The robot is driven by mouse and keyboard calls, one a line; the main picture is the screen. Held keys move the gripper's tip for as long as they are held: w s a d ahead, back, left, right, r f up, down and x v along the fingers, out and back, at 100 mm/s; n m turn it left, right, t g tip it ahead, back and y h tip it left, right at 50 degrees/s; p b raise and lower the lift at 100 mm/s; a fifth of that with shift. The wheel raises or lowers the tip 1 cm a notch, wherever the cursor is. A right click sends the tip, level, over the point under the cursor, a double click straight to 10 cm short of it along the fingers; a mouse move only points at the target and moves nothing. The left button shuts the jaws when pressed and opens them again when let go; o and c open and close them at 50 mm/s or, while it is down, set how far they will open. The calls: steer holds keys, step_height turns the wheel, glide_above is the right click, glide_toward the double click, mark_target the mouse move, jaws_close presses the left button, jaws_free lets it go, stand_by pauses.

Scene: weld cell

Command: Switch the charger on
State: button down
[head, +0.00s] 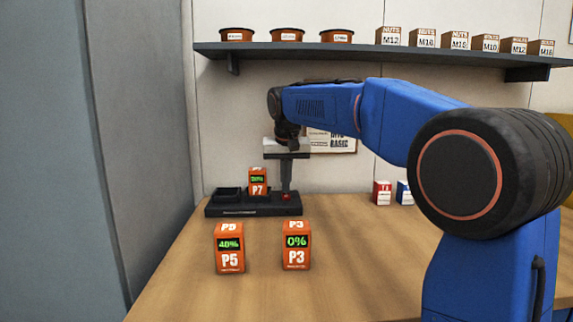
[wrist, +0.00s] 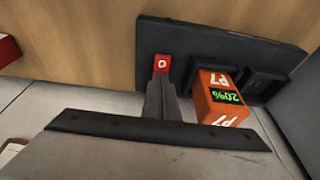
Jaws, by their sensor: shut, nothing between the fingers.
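The black charger (head: 222,211) lies at the back left of the bench; it also shows in the wrist view (wrist: 160,35). Battery P7 (head: 258,182), reading 20%, stands in one bay (wrist: 222,105). The bay (head: 228,194) left of it is empty. A red switch marked 0 (wrist: 161,63) sits at the charger's other end. My gripper (head: 286,193) points down over that end, shut and empty. In the wrist view its fingertips (wrist: 160,79) are right at the switch's edge; I cannot tell whether they touch it.
Batteries P5 (head: 230,247), reading 40%, and P3 (head: 296,245), reading 0%, stand on the bench in front of the charger. A red box (head: 382,193) and a blue box (head: 404,193) stand at the back right. A shelf (head: 370,52) with bowls and nut boxes hangs above.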

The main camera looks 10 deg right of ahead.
steer(key=v, duration=1.7)
steer(key=shift+r, duration=0.2)
